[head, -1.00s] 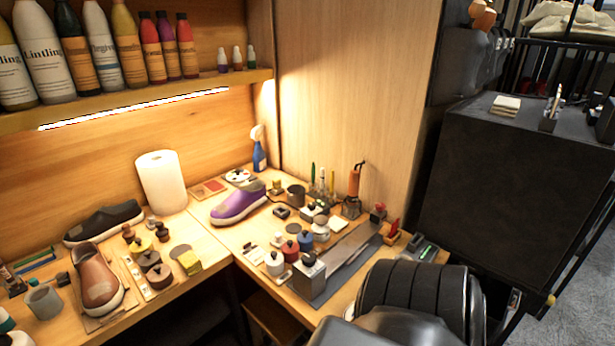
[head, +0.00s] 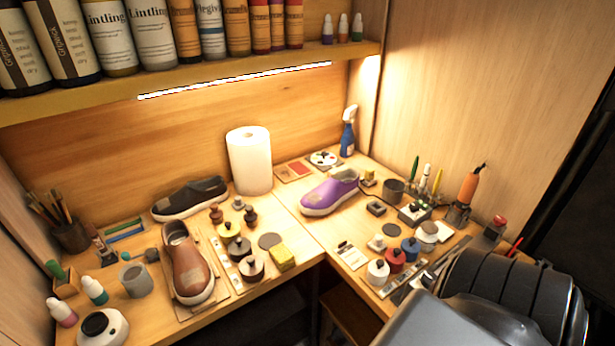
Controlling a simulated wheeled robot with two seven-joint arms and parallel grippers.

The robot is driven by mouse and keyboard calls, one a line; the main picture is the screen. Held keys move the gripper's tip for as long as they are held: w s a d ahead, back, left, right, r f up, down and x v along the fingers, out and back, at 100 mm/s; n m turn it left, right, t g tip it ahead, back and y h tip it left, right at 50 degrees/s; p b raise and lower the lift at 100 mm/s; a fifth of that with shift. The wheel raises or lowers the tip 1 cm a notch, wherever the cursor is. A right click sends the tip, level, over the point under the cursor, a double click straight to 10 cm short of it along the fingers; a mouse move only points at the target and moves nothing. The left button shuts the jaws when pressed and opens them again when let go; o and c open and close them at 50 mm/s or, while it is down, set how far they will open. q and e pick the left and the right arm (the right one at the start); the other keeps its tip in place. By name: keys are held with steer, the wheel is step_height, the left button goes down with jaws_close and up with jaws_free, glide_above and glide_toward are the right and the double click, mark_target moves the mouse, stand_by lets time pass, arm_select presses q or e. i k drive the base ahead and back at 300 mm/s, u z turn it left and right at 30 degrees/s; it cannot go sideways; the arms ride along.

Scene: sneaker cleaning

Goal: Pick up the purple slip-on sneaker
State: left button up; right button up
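The purple slip-on sneaker (head: 331,190) has a white sole and lies on the wooden corner bench. It sits right of the paper towel roll, with its surface clear and nothing touching it from above. A black-grey slip-on (head: 190,198) lies to the left, against the back wall. A brown slip-on (head: 188,262) lies nearer, on a small board. A dark, rounded part of my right arm fills the lower right of the head view. Neither gripper's fingers show.
A paper towel roll (head: 250,160) and a blue spray bottle (head: 348,132) stand at the back. Small jars (head: 378,270), brushes and an orange-handled tool (head: 469,188) crowd the right bench. A bottle shelf (head: 200,78) overhangs the left bench. An open gap lies below the benches' inner corner.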

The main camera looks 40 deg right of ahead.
mark_target(327, 197)
steer(key=i, duration=0.7)
steer(key=z, duration=2.15)
